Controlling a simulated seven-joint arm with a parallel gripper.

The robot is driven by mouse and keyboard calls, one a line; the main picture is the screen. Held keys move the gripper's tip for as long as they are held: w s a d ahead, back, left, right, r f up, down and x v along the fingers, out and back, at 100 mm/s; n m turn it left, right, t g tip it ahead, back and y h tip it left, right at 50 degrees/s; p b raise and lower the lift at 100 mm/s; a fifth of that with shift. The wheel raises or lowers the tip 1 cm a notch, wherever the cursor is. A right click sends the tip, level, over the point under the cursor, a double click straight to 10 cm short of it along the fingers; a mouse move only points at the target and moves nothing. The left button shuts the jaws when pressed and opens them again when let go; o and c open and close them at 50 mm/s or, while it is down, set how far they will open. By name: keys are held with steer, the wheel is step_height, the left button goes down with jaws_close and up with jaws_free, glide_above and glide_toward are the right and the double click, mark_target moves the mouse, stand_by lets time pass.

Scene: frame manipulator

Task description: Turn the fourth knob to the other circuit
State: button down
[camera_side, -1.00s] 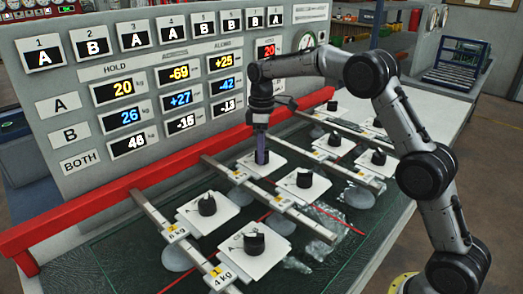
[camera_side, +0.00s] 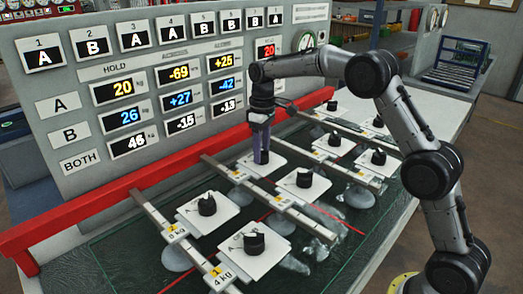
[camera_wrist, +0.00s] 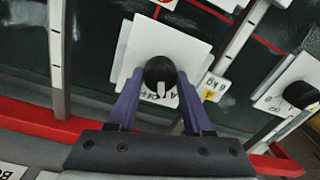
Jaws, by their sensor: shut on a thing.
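My gripper (camera_side: 261,150) points down at a black knob on a white square plate, in the back row of the bench. In the wrist view its two purple fingers (camera_wrist: 160,84) are shut on the sides of that round black knob (camera_wrist: 160,70). A pale pointer mark on the knob faces my gripper's palm. The white plate (camera_wrist: 195,50) carries partly hidden lettering. In the side view my fingers hide most of the held knob. The upright panel (camera_side: 50,103) has a top row of numbered A/B indicators; the one under 4 (camera_side: 174,33) seems to read A.
Similar black knobs stand close by: one in front to the right (camera_side: 304,178), two to the left (camera_side: 207,204) (camera_side: 254,243), and several farther right. Metal rails (camera_side: 222,170) run between the plates. A red bar (camera_side: 110,192) runs along the panel's base.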

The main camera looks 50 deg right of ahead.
steer(key=m, duration=1.3)
steer(key=shift+r+t, duration=0.1)
steer(key=shift+t, duration=0.2)
steer(key=shift+m, duration=0.3)
steer(key=shift+c, duration=1.6)
jaws_free()
step_height(320, 180, up, 14)
steer(key=shift+s+d, duration=0.2)
steer(key=shift+s, duration=0.1)
